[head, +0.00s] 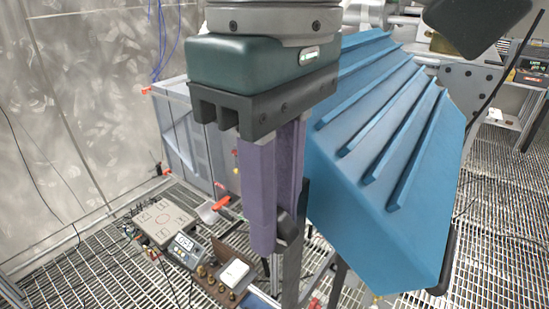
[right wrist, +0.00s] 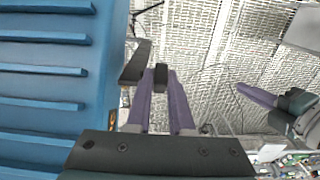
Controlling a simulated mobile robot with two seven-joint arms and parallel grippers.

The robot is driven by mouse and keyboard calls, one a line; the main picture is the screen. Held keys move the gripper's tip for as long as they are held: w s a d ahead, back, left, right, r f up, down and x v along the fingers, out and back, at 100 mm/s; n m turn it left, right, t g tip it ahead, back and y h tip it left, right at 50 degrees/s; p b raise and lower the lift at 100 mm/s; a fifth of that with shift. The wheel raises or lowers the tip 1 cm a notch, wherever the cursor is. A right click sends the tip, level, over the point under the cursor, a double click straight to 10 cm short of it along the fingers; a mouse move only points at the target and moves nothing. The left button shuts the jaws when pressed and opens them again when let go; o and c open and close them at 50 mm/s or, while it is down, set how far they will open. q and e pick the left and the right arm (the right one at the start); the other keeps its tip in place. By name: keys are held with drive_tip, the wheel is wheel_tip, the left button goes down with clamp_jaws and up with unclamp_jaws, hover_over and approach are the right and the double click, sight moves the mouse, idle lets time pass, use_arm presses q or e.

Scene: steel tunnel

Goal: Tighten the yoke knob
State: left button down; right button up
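The yoke knob (right wrist: 161,76) is a small black block between the purple fingertips in the right wrist view. In the head view a dark rounded part of the knob (head: 287,228) shows beside the lower finger ends. My right gripper (right wrist: 161,84) has both fingers close against the knob's sides, and looks shut on it. In the head view my right gripper (head: 272,240) points down, left of a blue ribbed housing (head: 400,170). A dark yoke arm (right wrist: 135,62) stands beside the knob. My left gripper (right wrist: 242,90) shows only in the right wrist view, side-on, away from the knob; its finger gap is hidden.
A grey box (head: 165,220), a meter with a display (head: 185,249) and a brown tray (head: 232,262) with brass pieces stand at the lower left. A grey cabinet (head: 178,135) is behind my gripper. The floor is metal grating, open at right.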

clamp_jaws()
